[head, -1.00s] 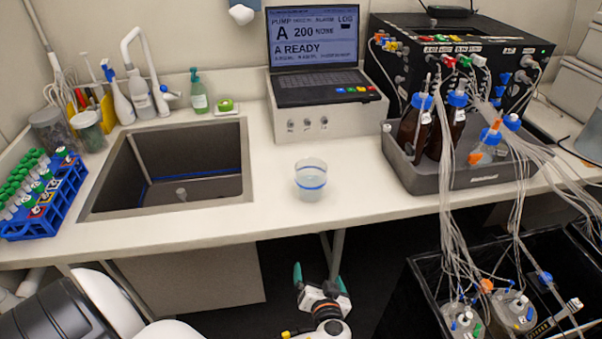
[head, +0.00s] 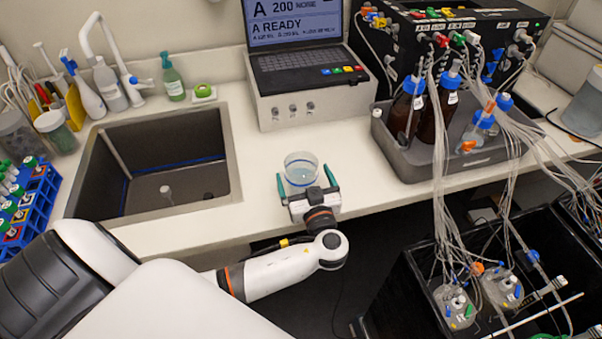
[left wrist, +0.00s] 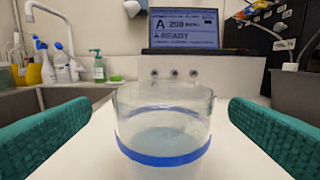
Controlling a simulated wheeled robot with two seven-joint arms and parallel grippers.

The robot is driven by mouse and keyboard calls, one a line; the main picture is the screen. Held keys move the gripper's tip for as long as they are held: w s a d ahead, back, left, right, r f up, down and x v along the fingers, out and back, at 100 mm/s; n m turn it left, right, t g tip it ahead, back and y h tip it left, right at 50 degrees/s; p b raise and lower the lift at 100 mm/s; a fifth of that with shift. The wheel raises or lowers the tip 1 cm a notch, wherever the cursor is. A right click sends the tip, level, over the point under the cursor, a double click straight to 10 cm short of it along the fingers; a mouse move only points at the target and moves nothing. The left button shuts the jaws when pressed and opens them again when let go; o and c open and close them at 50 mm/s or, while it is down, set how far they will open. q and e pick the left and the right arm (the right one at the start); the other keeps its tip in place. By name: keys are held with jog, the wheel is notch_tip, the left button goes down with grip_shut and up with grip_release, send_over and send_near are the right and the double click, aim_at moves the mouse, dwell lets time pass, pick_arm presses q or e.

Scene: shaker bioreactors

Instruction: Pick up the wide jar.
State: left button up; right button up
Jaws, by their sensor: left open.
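The wide jar (head: 301,169) is a clear, low vessel with a blue band, standing upright on the white counter to the right of the sink. My left gripper (head: 305,185) is open at the counter's front edge, with its green fingers pointing at the jar. In the left wrist view the jar (left wrist: 163,135) stands in the middle, between and ahead of the two green fingers, with a gap on each side. The jar looks pale and cloudy inside. My right gripper is not in view.
The sink (head: 150,175) opens to the left. A laptop (head: 300,65) on a white box stands behind the jar. A grey tray (head: 400,160) with brown bottles and tubing is at the right. The counter around the jar is clear.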

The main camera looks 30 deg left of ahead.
aim_at(298, 155)
pick_arm(q)
jog(key=p+x, duration=0.2)
jog(key=x, duration=0.1)
jog(key=shift+w+a+r, duration=0.15)
jog(key=shift+w+r, duration=0.05)
jog(key=shift+w, duration=0.2)
jog(key=shift+w+a+f, duration=0.1)
jog(key=shift+w+a, duration=0.05)
jog(key=shift+a+f, duration=0.1)
jog(key=c, duration=1.2)
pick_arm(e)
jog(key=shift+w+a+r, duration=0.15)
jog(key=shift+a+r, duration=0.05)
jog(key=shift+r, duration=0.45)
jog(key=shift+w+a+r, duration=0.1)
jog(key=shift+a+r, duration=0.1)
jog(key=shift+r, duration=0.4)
